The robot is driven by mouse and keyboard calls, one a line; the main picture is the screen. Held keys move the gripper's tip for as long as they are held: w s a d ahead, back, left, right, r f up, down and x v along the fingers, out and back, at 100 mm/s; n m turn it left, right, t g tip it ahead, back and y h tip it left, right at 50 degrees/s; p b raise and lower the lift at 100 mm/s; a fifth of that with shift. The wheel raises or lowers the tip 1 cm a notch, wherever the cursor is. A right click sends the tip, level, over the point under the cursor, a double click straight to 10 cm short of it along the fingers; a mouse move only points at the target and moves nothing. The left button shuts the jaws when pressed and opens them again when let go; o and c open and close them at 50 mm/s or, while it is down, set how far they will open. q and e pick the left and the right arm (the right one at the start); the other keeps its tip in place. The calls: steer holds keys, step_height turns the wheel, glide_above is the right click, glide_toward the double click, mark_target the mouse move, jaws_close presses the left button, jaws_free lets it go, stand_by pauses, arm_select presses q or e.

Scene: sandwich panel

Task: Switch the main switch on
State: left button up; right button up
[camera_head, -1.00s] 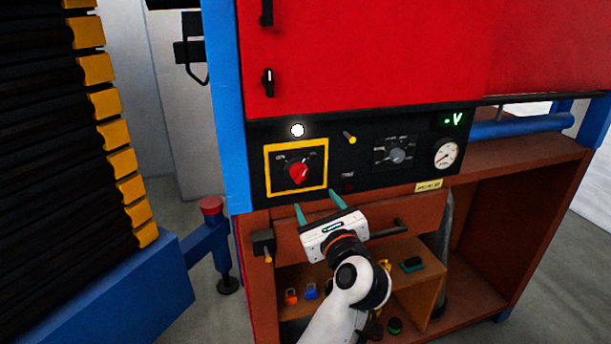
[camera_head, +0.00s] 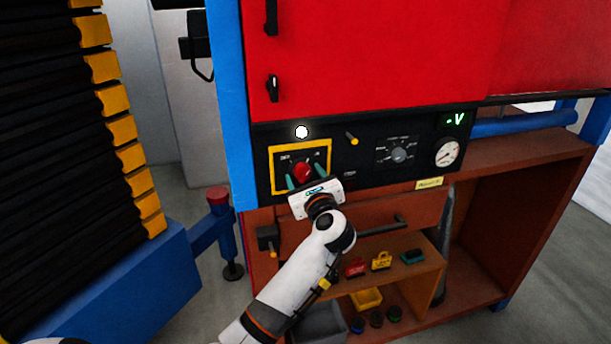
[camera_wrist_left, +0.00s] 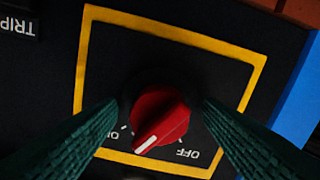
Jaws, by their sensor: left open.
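The main switch is a red rotary knob (camera_head: 302,173) in a yellow-framed black square on the control panel. In the left wrist view the knob (camera_wrist_left: 160,112) shows large, with a white mark slanting toward the lower left. Upside-down labels read ON at its left and OFF at its lower right. My left gripper (camera_head: 305,180) is open in front of the switch. In the left wrist view its green fingers (camera_wrist_left: 160,106) stand on either side of the knob, with gaps visible; whether they reach its depth I cannot tell. My right gripper is not in view.
A white lamp (camera_head: 302,132), a yellow-tipped lever (camera_head: 351,138), a selector dial (camera_head: 398,154) and a round gauge (camera_head: 447,153) are on the panel. Below, a drawer handle (camera_head: 383,226) sticks out. A blue post (camera_head: 232,110) borders the left.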

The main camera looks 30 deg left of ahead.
arm_select(q)
steer(key=c, duration=1)
steer(key=shift+o, duration=0.2)
steer(key=shift+m+p, duration=0.7)
steer(key=shift+m, duration=0.1)
steer(key=shift+m+p, duration=0.3)
steer(key=shift+m, duration=0.5)
steer(key=o, duration=1)
steer(key=shift+c, duration=0.2)
steer(key=shift+s, duration=0.1)
